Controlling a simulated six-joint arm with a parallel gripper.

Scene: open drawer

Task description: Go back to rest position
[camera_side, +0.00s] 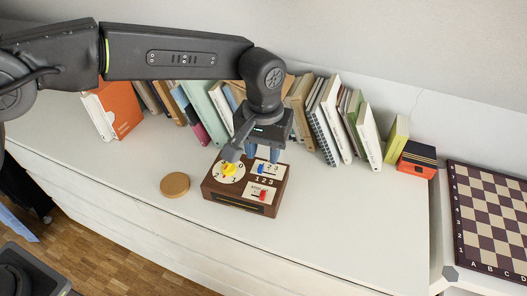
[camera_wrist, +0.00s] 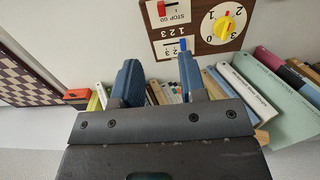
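A brown wooden box (camera_side: 247,208) sits on the white cabinet top. Its upper face has a yellow dial (camera_side: 229,170), a blue slider (camera_side: 261,169) and a red switch (camera_side: 263,195). A dark slot runs along its front side. My gripper (camera_side: 262,155) is over the back edge of the box, its fingers pointing down; I cannot tell whether they touch it. In the wrist view, the two blue fingers (camera_wrist: 158,80) are spread apart with nothing held between them. The box face with the yellow dial (camera_wrist: 222,27) shows beyond them at the top.
A row of books (camera_side: 335,118) stands along the wall behind my gripper. A round wooden lid (camera_side: 175,185) lies left of the box. A chessboard (camera_side: 490,215) is at the far right, beside an orange and black box (camera_side: 417,159). The cabinet top right of the wooden box is clear.

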